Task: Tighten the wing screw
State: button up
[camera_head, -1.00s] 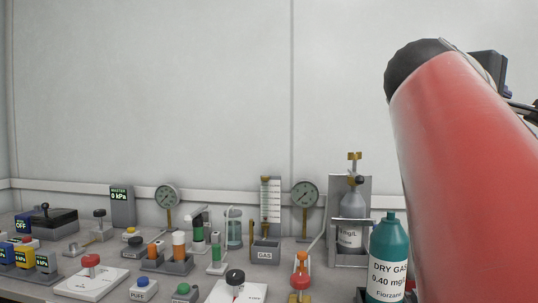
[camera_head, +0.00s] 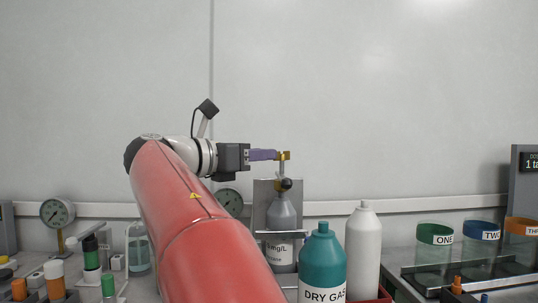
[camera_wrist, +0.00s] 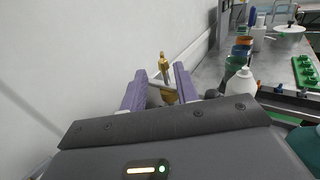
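The wing screw appears to be the brass piece (camera_head: 284,156) on top of the grey gas cylinder (camera_head: 283,212), which stands upright in a metal holder. My gripper (camera_head: 274,155) points right, with its purple fingers level with the brass piece and their tips at it. In the wrist view, my gripper (camera_wrist: 160,70) has its two fingers apart, and brass parts (camera_wrist: 164,66) show between and just past the tips. I see no finger clearly pressed on the brass. My red arm hides part of the bench left of the cylinder.
A teal DRY GAS bottle (camera_head: 322,262) and a white bottle (camera_head: 363,250) stand right of the cylinder. Labelled coloured cups (camera_head: 435,235) stand farther right. A gauge (camera_head: 57,212) and small testers are at left. The wall (camera_head: 350,100) is close behind the cylinder.

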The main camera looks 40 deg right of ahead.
aim_at(280, 152)
jog(key=d, duration=0.5)
jog(key=s+d, duration=0.1)
jog(key=d, duration=0.1)
jog(key=shift+d, duration=0.2)
jog(key=shift+r, duration=0.1)
grip_shut()
